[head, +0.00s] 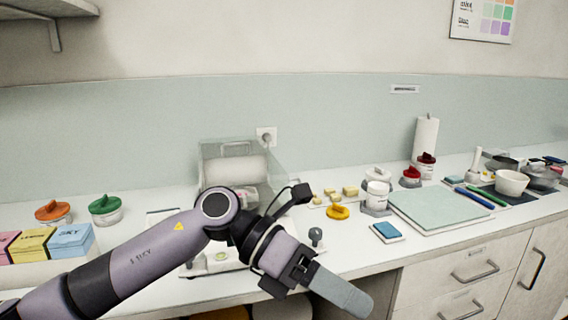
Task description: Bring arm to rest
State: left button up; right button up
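My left arm comes in from the lower left and reaches across the front of the counter (367,255). My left gripper (345,292) points to the lower right, in front of the counter's front edge. It shows from the side, as one broad grey finger, so I cannot tell whether it is open or shut. I see nothing held at its tip. My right gripper is not in view.
A mill machine (236,165) stands behind my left arm, partly hidden. Jars with orange (52,210) and green (104,204) lids and coloured boxes (32,243) stand left. A pale green board (441,207), a paper roll (425,142) and a white bowl (511,182) stand right. Drawers (465,272) lie below.

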pick_arm(q)
jog(key=w+a+f+n+t, duration=0.3)
jog(key=a+f+n+t, duration=0.35)
jog(key=n+t, duration=0.85)
jog(key=w+a+f+n+t, duration=0.4)
jog(key=a+f+n+t, duration=0.3)
jog(key=n, duration=1.4)
jog(key=s+a+f+n+g+y, duration=0.2)
jog(key=s+a+f+n+y, duration=0.3)
jog(key=f, duration=0.7)
jog(key=s+a+f+n+g+y, duration=0.3)
jog(key=s+a+f+n+y, duration=0.2)
jog(key=s+a+f, duration=0.4)
jog(key=s+f+n, duration=0.1)
jog(key=s+f, duration=0.2)
jog(key=shift+s+f+n+g, duration=0.15)
jog(key=shift+f+n+g, duration=0.15)
jog(key=shift+n, duration=0.1)
